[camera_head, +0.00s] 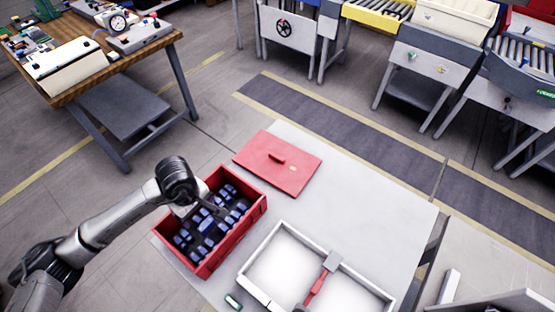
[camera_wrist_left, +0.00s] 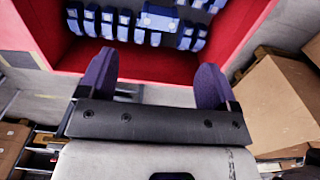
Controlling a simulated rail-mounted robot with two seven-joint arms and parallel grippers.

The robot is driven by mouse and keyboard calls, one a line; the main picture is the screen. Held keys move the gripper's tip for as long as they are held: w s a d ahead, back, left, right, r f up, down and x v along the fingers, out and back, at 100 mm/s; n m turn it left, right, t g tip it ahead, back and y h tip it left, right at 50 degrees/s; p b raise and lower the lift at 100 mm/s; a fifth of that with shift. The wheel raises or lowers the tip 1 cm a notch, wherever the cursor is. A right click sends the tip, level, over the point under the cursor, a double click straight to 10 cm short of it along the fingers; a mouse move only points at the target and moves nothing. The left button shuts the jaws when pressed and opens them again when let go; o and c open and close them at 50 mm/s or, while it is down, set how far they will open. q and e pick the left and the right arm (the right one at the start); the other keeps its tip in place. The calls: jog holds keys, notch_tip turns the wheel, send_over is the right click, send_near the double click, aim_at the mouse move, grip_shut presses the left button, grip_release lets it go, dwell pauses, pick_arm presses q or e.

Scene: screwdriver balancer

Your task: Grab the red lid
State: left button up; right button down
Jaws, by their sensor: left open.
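The red lid (camera_head: 277,162) lies flat on the light table, just behind and right of the red box, with a small darker red handle on top. The open red box (camera_head: 258,210) holds several blue parts (camera_head: 208,226). My left gripper (camera_head: 214,211) is over the box, left of and nearer than the lid. In the left wrist view the open, empty fingers (camera_wrist_left: 155,78) point toward the red box wall (camera_wrist_left: 150,65), with rows of blue parts (camera_wrist_left: 172,22) beyond. The lid does not show in that view. My right gripper is not in view.
A white two-part tray (camera_head: 254,289) stands in front of the lid, with a red-handled tool (camera_head: 316,288) across its divider. A small dark green item (camera_head: 233,301) lies beside it. Bare table (camera_head: 378,212) is right of the lid. Cardboard boxes (camera_wrist_left: 275,105) show in the wrist view.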

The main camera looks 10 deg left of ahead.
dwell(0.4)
pick_arm(q)
jog(key=o, duration=0.3)
